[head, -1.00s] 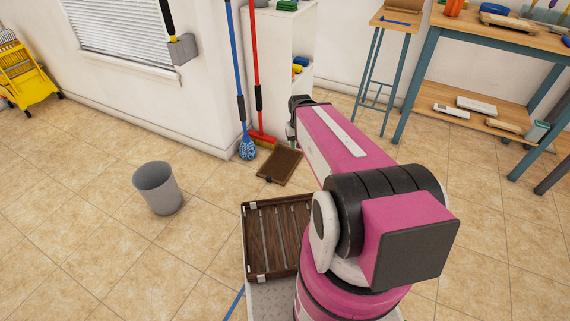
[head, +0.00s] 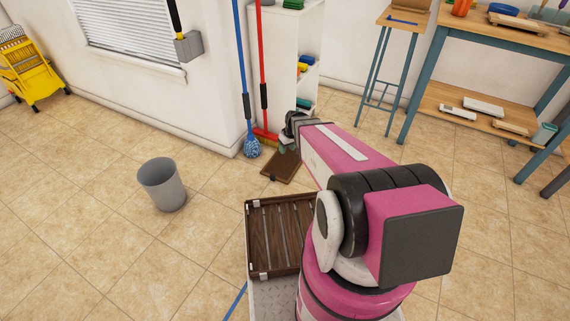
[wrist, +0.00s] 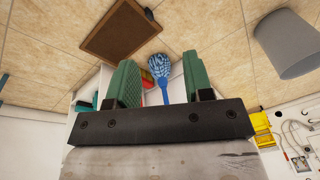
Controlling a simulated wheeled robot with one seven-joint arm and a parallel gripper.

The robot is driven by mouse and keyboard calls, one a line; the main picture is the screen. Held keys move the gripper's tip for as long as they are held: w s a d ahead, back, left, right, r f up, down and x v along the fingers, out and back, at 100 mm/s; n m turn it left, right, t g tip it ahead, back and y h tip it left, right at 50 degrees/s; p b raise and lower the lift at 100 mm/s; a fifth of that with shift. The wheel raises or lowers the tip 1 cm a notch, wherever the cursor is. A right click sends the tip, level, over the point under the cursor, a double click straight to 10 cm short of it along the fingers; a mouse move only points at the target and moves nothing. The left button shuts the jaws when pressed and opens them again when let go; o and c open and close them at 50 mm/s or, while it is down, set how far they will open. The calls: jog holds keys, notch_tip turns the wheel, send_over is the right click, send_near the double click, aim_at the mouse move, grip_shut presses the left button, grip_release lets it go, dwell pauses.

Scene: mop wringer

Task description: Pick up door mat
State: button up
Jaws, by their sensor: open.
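The door mat (head: 281,167) is a brown rectangle with a darker border, lying flat on the tiled floor near the wall corner. In the wrist view the mat (wrist: 120,27) is at the upper left, beyond the fingertips and apart from them. My gripper (wrist: 157,80) has two green fingers spread apart with nothing held between them. In the head view my gripper (head: 288,145) is near the mat's far end, and the arm hides part of that area.
A blue mop (head: 252,146) and red broom (head: 264,132) stand against the wall by a white shelf (head: 285,60). A grey bin (head: 162,185) stands left on open floor. A wooden slatted tray (head: 250,245) is on my base. A workbench (head: 480,28) and stool (head: 388,60) stand right.

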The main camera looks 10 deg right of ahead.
jog(key=w+a+f+n+t+y, duration=0.1)
jog(key=w+f+n, duration=0.1)
jog(key=w+f, duration=0.5)
jog(key=w+a+f+n, duration=0.2)
jog(key=w+f, duration=0.1)
jog(key=f, duration=0.7)
jog(key=n, duration=0.2)
send_near(273, 175)
jog(key=shift+t+y, duration=0.4)
jog(key=x, duration=0.5)
jog(key=shift+s+a+f, duration=0.1)
jog(key=shift+s+f, duration=0.2)
jog(key=x, duration=0.4)
jog(key=shift+w+d+f, duration=0.1)
jog(key=shift+w+d, duration=0.15)
jog(key=shift+d, duration=0.05)
jog(key=shift+a+f, duration=0.15)
jog(key=shift+f, duration=0.3)
grip_shut()
